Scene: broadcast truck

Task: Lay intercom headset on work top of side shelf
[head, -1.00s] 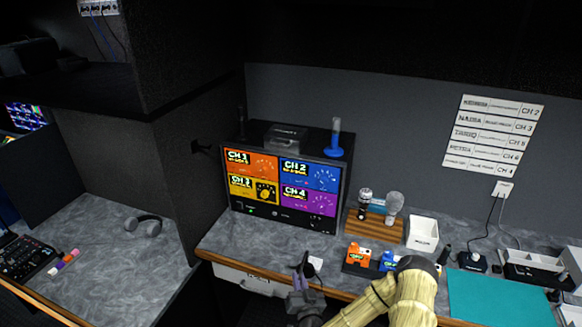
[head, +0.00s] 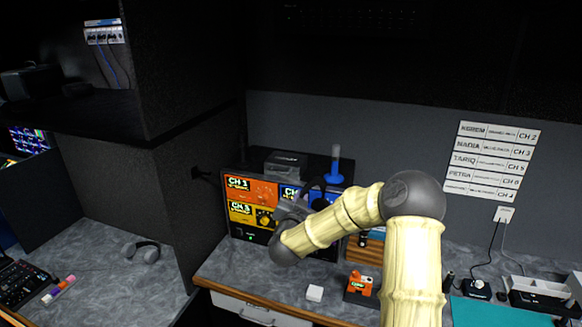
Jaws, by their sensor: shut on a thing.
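My gripper (head: 302,205) is raised in front of the monitor, shut on a dark, curved thing (head: 317,184) that looks like a headset band. My wrist hides part of it, so its full shape is unclear. A grey headset (head: 151,254) lies on the grey work top (head: 120,283) at the left, which looks like the side shelf, beyond the dark partition. My gripper is well to the right of that work top and higher than it.
The partition (head: 190,200) stands between the main desk and the left work top. A mixing panel (head: 20,287) and coloured markers (head: 58,290) sit at the left work top's near left.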

